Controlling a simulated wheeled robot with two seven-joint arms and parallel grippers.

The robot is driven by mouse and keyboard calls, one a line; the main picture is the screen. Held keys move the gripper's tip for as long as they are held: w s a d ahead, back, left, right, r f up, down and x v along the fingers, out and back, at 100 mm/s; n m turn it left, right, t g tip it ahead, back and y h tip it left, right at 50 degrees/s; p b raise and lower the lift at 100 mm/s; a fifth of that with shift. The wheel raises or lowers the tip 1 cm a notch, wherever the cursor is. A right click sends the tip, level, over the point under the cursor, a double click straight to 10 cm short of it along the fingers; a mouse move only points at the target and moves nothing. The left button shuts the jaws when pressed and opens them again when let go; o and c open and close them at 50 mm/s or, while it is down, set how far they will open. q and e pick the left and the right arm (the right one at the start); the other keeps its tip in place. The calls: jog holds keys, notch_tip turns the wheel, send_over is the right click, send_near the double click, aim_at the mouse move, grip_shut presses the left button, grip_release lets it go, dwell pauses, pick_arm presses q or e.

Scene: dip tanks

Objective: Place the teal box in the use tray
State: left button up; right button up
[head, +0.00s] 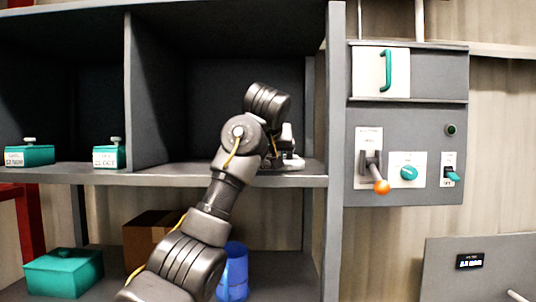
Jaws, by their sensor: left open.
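Two small teal boxes with pale knobs and white front labels stand on the upper shelf, one at the far left (30,156) and one nearer the divider (109,155). A larger teal box (62,274) with a lid sits on the lower shelf at the left. The label print is too small to read surely. My left gripper (289,160) is in the right compartment of the upper shelf, low over its board, open, and well right of the teal boxes. My wrist partly hides it. I cannot make out a use tray. My right gripper is out of view.
A blue cylinder (235,272) and a brown carton (142,241) stand on the lower shelf, partly behind my arm. A vertical divider (147,90) separates the upper compartments. A control panel (408,125) with an orange-tipped lever (379,185) is right of the shelf post.

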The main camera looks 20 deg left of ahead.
pick_arm(q)
jog(key=shift+r, duration=0.2)
jog(key=b+v, duration=0.8)
jog(key=v, duration=0.2)
jog(key=shift+s+d, duration=0.15)
jog(key=shift+s, duration=0.25)
jog(key=shift+s+r+b, duration=0.3)
jog(key=shift+b, duration=0.1)
jog(key=shift+s+r, duration=0.2)
